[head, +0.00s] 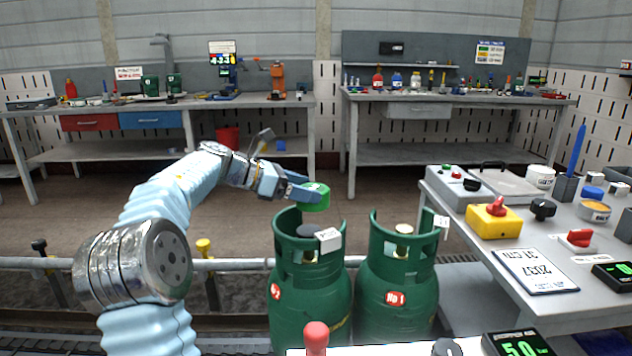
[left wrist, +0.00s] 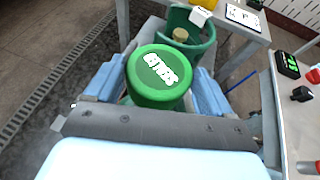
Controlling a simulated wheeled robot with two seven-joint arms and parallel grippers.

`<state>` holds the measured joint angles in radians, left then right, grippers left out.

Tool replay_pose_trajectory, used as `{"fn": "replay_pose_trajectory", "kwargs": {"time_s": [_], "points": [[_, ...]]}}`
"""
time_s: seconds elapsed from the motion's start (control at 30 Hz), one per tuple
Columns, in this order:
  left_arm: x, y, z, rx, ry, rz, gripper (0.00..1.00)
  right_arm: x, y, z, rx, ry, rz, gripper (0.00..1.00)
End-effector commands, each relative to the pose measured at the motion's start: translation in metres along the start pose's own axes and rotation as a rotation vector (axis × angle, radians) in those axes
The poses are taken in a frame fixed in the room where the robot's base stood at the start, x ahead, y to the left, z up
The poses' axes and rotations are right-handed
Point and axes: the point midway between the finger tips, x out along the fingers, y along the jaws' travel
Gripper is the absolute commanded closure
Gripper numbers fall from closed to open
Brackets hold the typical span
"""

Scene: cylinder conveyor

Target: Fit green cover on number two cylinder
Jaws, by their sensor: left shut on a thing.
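The green cover (head: 316,197) is a short round cap held in my left gripper (head: 303,190). In the left wrist view the cover and gripper hide most of this cylinder. My right gripper is not in view.
The number one cylinder (head: 397,300) stands just right, with a tan top inside its collar; it also shows in the left wrist view (left wrist: 205,48). A grey table (head: 465,225) with a yellow switch box (head: 494,221) is at right. A rail (head: 235,264) runs behind the cylinders.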

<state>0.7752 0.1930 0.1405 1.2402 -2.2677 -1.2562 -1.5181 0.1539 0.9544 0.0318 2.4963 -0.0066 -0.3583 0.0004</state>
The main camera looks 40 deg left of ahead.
Motion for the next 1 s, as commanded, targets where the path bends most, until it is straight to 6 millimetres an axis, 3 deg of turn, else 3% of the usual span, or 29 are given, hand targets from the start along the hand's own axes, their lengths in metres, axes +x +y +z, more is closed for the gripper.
{"fn": "replay_pose_trajectory", "kwargs": {"time_s": [0.53, 1.0], "points": [[-0.009, 0.0, -0.002, 0.014, 0.005, 0.01, 0.46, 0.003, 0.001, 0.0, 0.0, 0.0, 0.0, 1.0], [0.012, 0.0, -0.049, 0.013, 0.004, 0.008, 0.46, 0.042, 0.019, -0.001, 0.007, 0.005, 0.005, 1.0]]}}
